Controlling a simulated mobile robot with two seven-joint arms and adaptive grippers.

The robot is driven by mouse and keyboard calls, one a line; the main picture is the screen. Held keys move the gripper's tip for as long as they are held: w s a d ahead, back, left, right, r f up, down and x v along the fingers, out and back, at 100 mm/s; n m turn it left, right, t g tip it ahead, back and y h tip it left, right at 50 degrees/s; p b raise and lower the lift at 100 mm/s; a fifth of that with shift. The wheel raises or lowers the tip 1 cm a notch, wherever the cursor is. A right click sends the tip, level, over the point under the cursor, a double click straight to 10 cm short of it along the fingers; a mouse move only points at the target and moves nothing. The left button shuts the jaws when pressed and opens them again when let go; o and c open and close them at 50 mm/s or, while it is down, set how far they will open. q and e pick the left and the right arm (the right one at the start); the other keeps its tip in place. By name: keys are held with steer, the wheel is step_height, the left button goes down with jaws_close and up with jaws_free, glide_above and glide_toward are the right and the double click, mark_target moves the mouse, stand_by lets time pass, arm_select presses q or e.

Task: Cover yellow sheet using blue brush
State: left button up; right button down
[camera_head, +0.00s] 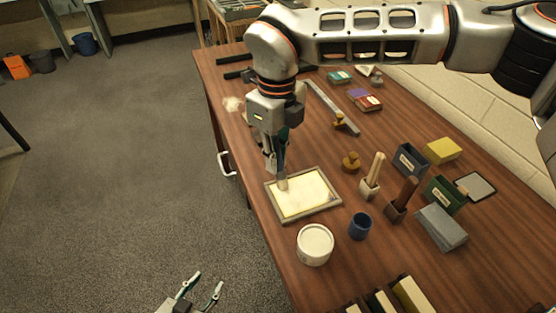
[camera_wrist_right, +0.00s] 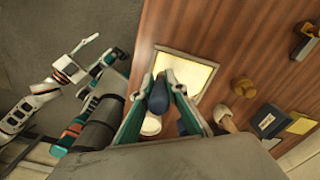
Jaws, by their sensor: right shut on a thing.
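The yellow sheet (camera_head: 308,194) lies flat in a grey-rimmed frame on the wooden table, pale yellow across its visible face. It also shows in the right wrist view (camera_wrist_right: 192,70). My right gripper (camera_head: 276,166) points down over the sheet's left part, shut on the blue brush (camera_wrist_right: 158,96). The brush's blue handle stands between the fingers in the wrist view. Its light tan end is low over the sheet's left edge in the head view; I cannot tell whether it touches. My left gripper (camera_head: 209,280) is open and empty, away from the table at the bottom.
A white tub (camera_head: 315,245) and a blue cup (camera_head: 360,225) stand near the frame's front. Two wooden-handled tools in holders, a brass knob (camera_head: 350,161) and small boxes (camera_head: 410,160) stand to the right. A metal ruler (camera_head: 332,108) lies behind.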

mark_target(277, 137)
step_height(277, 137, up, 3)
steer(key=shift+f+p, duration=0.1)
steer(key=shift+p, duration=0.55)
steer(key=shift+r+p, duration=0.6)
steer(key=shift+r, duration=0.55)
arm_select(q)
steer(key=shift+w+d+r, duration=0.15)
steer(key=shift+w+r, duration=0.25)
steer(key=shift+r, duration=0.45)
steer(key=shift+w+d+r, duration=0.1)
steer(key=shift+w+r, duration=0.3)
steer(key=shift+r, duration=0.4)
steer(key=shift+w+r, duration=0.1)
